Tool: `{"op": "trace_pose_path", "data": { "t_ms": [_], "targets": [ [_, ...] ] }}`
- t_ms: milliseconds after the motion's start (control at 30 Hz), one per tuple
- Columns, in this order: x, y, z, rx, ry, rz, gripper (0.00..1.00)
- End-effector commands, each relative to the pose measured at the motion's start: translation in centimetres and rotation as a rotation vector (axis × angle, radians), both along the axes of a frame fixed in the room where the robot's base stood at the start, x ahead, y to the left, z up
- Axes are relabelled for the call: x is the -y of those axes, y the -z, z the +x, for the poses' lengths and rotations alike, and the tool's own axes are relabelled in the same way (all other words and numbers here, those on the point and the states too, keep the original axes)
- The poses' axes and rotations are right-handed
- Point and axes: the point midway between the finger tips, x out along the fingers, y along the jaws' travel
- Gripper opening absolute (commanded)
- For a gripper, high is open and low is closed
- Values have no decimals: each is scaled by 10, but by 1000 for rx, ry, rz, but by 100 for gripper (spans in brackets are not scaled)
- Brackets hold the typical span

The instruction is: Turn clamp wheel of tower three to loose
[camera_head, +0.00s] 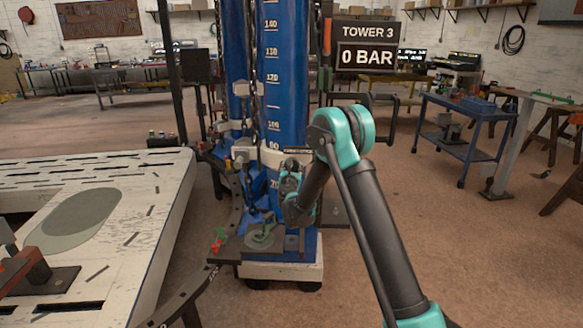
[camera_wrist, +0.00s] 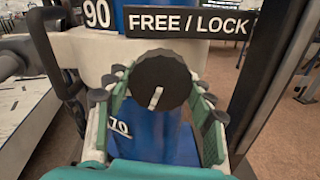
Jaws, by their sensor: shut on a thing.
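Tower three (camera_head: 283,100) is a blue column with white scale numbers, in the middle of the head view. Its clamp wheel (camera_wrist: 160,72) is a dark round knob with a short white mark on its face, slightly tilted from upright, low on the face. The FREE / LOCK plate (camera_wrist: 190,22) is just above the wheel, FREE on the left and LOCK on the right. My gripper (camera_wrist: 157,84) has its green fingers on both sides of the wheel and is shut on it. In the head view my gripper (camera_head: 291,182) is at the tower's front and hides the wheel.
The tower's display (camera_head: 367,45) reads TOWER 3, 0 BAR. A white slotted bench (camera_head: 165,185) stands at the left. A dark curved rail (camera_head: 190,285) runs beside the tower's foot. A blue cart (camera_head: 465,110) is at the back right.

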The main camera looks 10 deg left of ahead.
Motion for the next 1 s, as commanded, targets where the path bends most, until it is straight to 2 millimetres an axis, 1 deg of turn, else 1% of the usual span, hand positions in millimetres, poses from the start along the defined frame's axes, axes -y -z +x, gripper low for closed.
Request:
{"op": "trace_pose_path", "data": {
  "t_ms": [500,533,667,700,1000],
  "targets": [
    [-1,0,0,2,-1,-19,25],
    [-1,0,0,2,-1,-19,56],
    [-1,0,0,1,-1,-18,72],
    [0,0,0,1,-1,-18,75],
    [0,0,-1,1,0,-18,75]
  ]
}}
